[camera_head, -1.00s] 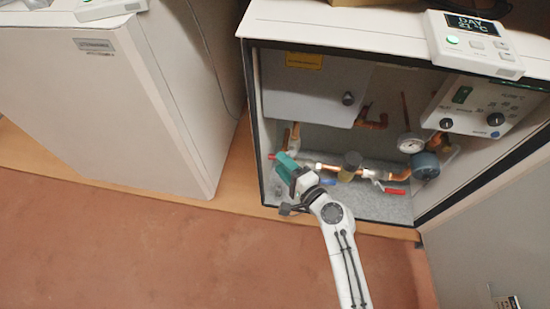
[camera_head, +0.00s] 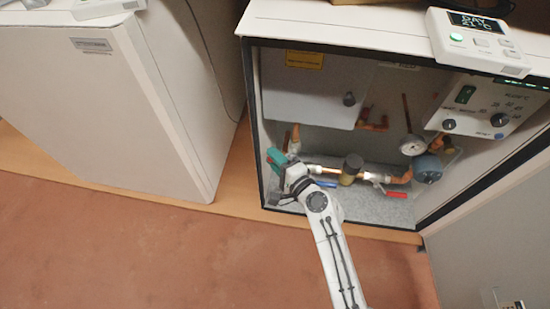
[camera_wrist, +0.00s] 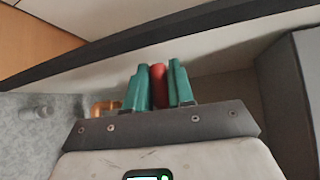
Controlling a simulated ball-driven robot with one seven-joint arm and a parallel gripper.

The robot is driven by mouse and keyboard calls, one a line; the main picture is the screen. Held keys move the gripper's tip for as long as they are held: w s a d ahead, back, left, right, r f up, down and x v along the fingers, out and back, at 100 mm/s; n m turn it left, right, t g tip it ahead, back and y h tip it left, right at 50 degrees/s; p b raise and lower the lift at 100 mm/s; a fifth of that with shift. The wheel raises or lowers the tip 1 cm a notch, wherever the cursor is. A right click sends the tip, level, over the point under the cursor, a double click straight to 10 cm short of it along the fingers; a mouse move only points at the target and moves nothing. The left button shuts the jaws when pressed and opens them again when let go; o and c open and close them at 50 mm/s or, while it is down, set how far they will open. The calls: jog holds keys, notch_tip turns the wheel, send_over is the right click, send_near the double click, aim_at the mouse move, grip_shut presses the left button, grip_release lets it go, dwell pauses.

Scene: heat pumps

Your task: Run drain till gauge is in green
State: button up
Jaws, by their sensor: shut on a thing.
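My gripper (camera_head: 277,159) has teal fingers and reaches into the open cabinet at the lower left of the pipework. In the wrist view my gripper (camera_wrist: 156,84) is shut on a red handle (camera_wrist: 158,86), which stands between the teal fingers. In the head view that handle is hidden by the fingers. The round white gauge (camera_head: 412,145) is on the right of the pipework; its needle and any green zone are too small to read. A blue lever (camera_head: 326,184) and another red lever (camera_head: 397,194) are on the pipe. I cannot tell which one is the drain.
A brass-coloured fitting (camera_head: 351,168) and a blue-grey round part (camera_head: 427,168) sit on the pipe. A grey box (camera_head: 310,92) and a control panel (camera_head: 487,105) are above. The cabinet's dark frame edges surround the opening. A thermostat (camera_head: 478,42) lies on top. Floor is clear in front.

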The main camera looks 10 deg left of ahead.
grip_shut()
jog(key=shift+h+p, duration=0.3)
jog(key=shift+p, duration=0.85)
jog(key=shift+n+g+p, duration=0.3)
jog(key=shift+n+p, duration=0.1)
jog(key=shift+p, duration=0.2)
jog(key=p, duration=0.2)
jog(key=n+h+p, duration=0.1)
jog(key=p, duration=0.1)
jog(key=shift+d+f+g+h+p, duration=0.1)
jog(key=shift+f+g+h+p, duration=0.2)
jog(key=shift+p, duration=0.1)
jog(key=shift+s+d+f+n+g+h+p, duration=0.15)
jog(key=shift+f+n+h+p, duration=0.3)
jog(key=shift+p, duration=0.7)
jog(key=shift+w+d+f+n+g+h+p, duration=0.1)
jog(key=shift+d+f+n+g+h+p, duration=0.15)
jog(key=shift+h+p, duration=0.6)
jog(key=shift+s+d+f+n+g+h+p, duration=0.1)
jog(key=shift+f+n+h+p, duration=0.25)
jog(key=shift+p, duration=1.05)
jog(key=shift+f, duration=0.2)
